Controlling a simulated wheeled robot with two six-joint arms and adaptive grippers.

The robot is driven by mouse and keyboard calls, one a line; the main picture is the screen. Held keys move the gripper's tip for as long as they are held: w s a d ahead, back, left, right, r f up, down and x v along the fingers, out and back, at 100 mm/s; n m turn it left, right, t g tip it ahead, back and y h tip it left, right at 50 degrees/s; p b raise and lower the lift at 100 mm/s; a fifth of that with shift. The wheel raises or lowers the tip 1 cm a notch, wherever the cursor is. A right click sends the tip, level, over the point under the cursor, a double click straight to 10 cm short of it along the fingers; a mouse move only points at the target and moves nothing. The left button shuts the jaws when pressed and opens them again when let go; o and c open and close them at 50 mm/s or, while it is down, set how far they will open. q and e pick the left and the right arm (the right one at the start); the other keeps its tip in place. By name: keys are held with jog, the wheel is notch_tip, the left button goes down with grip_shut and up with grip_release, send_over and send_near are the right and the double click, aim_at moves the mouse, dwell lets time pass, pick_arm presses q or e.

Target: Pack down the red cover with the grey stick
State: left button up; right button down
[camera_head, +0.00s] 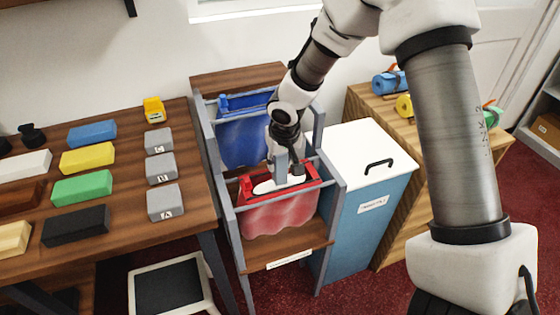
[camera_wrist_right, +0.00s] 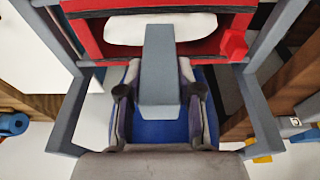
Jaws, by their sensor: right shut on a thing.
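The red cover (camera_head: 282,217) hangs as a see-through bag from a red rim in the front bay of a grey-framed rack. Its red rim also shows at the top of the right wrist view (camera_wrist_right: 92,38). A white lump (camera_head: 264,187) lies in the rim's opening, and it also shows in the wrist view (camera_wrist_right: 125,28). My right gripper (camera_head: 288,160) is shut on the grey stick (camera_head: 281,170) above the opening. The stick (camera_wrist_right: 159,60) stands between both fingers, its end over the white lump; I cannot tell whether they touch. My left gripper is out of view.
A blue cover (camera_head: 243,142) hangs in the bay behind. The rack's grey bars (camera_head: 226,175) close in around my gripper. A blue bin with a white lid (camera_head: 350,150) stands right of the rack. A table (camera_head: 120,150) with coloured blocks stands left.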

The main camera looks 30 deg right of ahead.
notch_tip(320, 180, up, 13)
jog(key=p, duration=0.9)
dwell(0.4)
